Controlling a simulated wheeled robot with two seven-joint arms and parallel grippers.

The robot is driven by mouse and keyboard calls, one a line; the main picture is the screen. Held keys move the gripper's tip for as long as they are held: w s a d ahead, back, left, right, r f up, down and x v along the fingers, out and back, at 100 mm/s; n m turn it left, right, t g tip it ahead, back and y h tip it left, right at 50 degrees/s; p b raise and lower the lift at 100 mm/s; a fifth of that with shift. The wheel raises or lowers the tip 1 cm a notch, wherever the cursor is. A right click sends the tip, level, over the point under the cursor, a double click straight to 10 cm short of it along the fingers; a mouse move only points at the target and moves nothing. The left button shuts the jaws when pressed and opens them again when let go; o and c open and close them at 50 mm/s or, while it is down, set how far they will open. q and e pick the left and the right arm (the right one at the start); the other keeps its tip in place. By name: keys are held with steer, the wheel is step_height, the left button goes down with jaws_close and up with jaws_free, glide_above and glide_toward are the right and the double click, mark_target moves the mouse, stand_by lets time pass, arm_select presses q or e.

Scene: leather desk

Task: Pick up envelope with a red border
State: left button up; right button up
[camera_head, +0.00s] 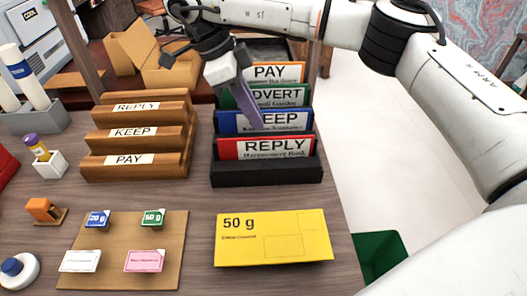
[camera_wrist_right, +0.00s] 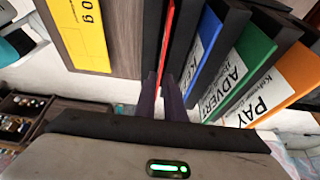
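The red-bordered envelope (camera_head: 265,147), labelled REPLY, stands upright in the front slot of a black rack (camera_head: 268,174). In the right wrist view its red edge (camera_wrist_right: 167,35) shows thin, just beyond my fingertips. My right gripper (camera_head: 255,122) points down over the rack, in front of the blue-bordered envelope in the picture. Its purple fingers also show in the right wrist view (camera_wrist_right: 162,98), with a narrow gap and nothing visibly held between them. Whether they touch the red envelope I cannot tell. My left gripper is not in view.
Blue KEEP (camera_head: 228,122), green ADVERT (camera_head: 300,96) and orange PAY (camera_head: 293,72) envelopes stand behind the red one. A wooden sorter (camera_head: 137,146) stands left. A yellow 50 g envelope (camera_head: 272,240) lies in front. A board (camera_head: 120,240) holds small blocks and cards.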

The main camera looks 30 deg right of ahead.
mark_target(263, 138)
steer(key=shift+x, duration=3.15)
steer(key=shift+w+a, duration=0.2)
jaws_close()
